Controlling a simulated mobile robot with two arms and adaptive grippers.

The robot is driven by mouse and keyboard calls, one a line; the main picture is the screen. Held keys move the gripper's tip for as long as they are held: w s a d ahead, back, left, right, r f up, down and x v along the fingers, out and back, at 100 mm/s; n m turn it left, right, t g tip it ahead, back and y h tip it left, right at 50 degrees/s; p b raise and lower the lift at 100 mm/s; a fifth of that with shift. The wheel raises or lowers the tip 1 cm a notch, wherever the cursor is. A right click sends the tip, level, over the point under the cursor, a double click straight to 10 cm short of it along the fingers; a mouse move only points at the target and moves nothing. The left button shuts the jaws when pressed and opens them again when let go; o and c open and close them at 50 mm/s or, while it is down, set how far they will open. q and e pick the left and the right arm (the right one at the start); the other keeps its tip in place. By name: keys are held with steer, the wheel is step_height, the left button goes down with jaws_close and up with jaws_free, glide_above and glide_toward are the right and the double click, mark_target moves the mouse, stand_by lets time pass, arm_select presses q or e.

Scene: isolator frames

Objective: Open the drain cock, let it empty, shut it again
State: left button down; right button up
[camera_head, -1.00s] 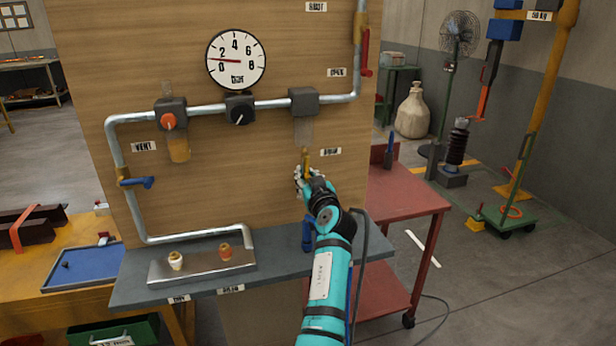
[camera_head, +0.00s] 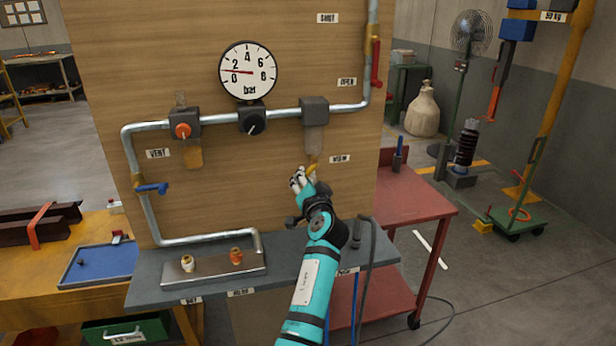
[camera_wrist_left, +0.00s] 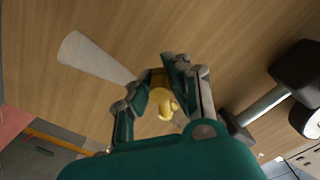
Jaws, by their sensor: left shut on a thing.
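The drain cock (camera_head: 312,171) is a small yellow part below the clear bowl (camera_head: 314,140) on the right of the pipe run, beside a small label. My left gripper (camera_head: 303,178) is at the cock, just below the bowl, and covers much of it. In the left wrist view the fingers (camera_wrist_left: 162,88) are closed around the yellow cock (camera_wrist_left: 164,106). In the head view the cock's visible part slants. The liquid level in the bowl is too faint to tell. My right gripper is not in view.
A gauge (camera_head: 249,71) reads low, between 0 and 2. An orange-knobbed unit (camera_head: 185,123) with an amber bowl, a black knob (camera_head: 252,118) and a blue-handled valve (camera_head: 152,188) sit on the pipe. A grey shelf (camera_head: 225,292) juts out below. A red cart (camera_head: 410,193) stands to the right.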

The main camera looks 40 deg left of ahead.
arm_select(q)
steer(key=r+m+p, duration=0.1)
steer(key=m+p, duration=0.1)
steer(key=r+m+p, duration=0.1)
steer(key=m+p, duration=0.1)
steer(key=m, duration=0.1)
steer(key=s+a+r+m+p, duration=0.1)
steer(key=r+m+p, duration=0.1)
steer(key=m, duration=0.1)
stand_by(0.5)
steer(key=c, duration=1.3)
jaws_free()
steer(key=shift+o, duration=0.3)
steer(key=shift+d+f, duration=0.2)
steer(key=shift+f, duration=0.05)
steer(key=v, duration=1.2)
steer(key=shift+a, duration=0.1)
